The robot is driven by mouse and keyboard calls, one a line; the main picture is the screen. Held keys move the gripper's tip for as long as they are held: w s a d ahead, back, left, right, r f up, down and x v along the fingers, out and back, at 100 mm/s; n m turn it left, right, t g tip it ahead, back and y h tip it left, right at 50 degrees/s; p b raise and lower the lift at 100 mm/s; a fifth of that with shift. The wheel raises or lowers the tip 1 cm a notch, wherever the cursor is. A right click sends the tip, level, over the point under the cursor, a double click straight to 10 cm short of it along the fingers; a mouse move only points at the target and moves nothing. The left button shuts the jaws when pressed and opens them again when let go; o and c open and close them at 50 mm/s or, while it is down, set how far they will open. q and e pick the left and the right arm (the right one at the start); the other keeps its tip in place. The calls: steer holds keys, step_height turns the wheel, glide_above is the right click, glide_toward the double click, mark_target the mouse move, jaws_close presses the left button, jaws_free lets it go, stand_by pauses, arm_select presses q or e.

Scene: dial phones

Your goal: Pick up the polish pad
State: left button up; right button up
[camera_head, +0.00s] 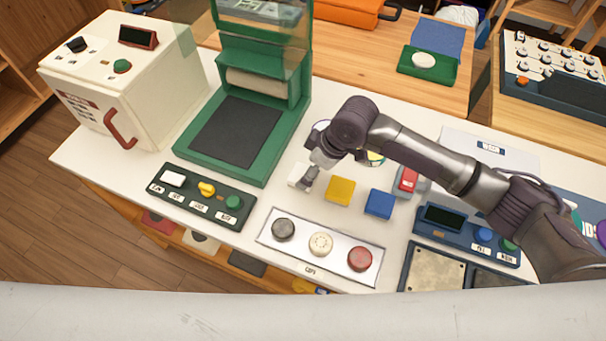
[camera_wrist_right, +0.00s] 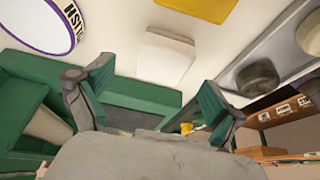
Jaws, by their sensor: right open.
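Three small square pads lie in a row on the white table: a white one (camera_head: 295,174), a yellow one (camera_head: 340,190) and a blue one (camera_head: 379,204). No readable label shows which is the polish pad. My right gripper (camera_head: 311,176) is at the white pad and partly covers it in the head view. In the right wrist view the gripper (camera_wrist_right: 157,78) is open and empty, and the white pad (camera_wrist_right: 165,57) shows beyond its green-padded fingertips. The yellow pad (camera_wrist_right: 195,10) shows at the top edge. My left gripper is not in view.
A green press (camera_head: 222,160) stands left of the pads. A button panel (camera_head: 200,197) and a tray of three round caps (camera_head: 300,258) are nearer me. A red-topped block (camera_head: 407,180) and a blue console (camera_head: 460,240) are to the right.

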mark_target(303, 174)
steer(key=x, duration=0.4)
steer(key=shift+a, duration=0.2)
steer(key=shift+s, duration=0.1)
steer(key=c, duration=1.2)
steer(key=shift+c, duration=0.2)
steer(key=shift+r, duration=0.1)
step_height(303, 174, up, 10)
steer(key=shift+f+b, duration=0.1)
steer(key=shift+b, duration=0.3)
